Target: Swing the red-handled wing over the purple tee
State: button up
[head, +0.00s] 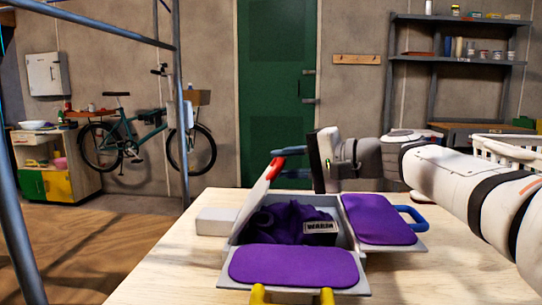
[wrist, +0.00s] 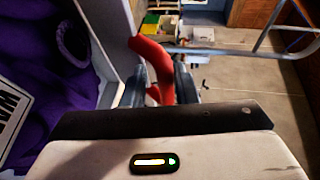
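A folding board lies on the table with a crumpled purple tee (head: 285,220) in its middle; a printed label shows on the tee. The red-handled wing (head: 250,205) stands raised at the left of the tee, tilted to the right and seen nearly edge-on. Its red handle (head: 274,169) is at its top. My gripper (head: 294,168) is at this handle. In the wrist view, the red handle (wrist: 154,62) lies between the fingers of my gripper (wrist: 160,88), which look closed around it. The purple tee (wrist: 35,60) shows at the left there.
The blue-handled wing (head: 375,220) lies flat at the right, its purple pad up. The yellow-handled wing (head: 295,266) lies flat at the front. A white block (head: 216,221) sits left of the board. A white basket (head: 505,150) stands behind my arm. The table (head: 150,265) is clear at the left.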

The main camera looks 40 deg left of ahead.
jog(key=s+r+p+v, duration=0.1)
jog(key=v, duration=0.5)
jog(key=shift+w, duration=0.25)
jog(key=shift+d, duration=0.15)
jog(key=d+f+m+t+h+p, duration=0.1)
jog(key=d+m+t+h+p, duration=0.4)
jog(key=d+p, duration=1.55)
jog(key=s+d+n+h+p, duration=0.1)
jog(key=s+d+h+p, duration=0.4)
jog(key=d, duration=0.6)
jog(key=s+d+n+h+p, duration=0.1)
jog(key=s+d+h+p, duration=0.4)
jog(key=d, duration=0.5)
jog(key=shift+s+d+h+p, duration=0.35)
jog(key=shift+s+p, duration=0.25)
jog(key=shift+p, duration=0.6)
jog(key=shift+d+f, duration=0.1)
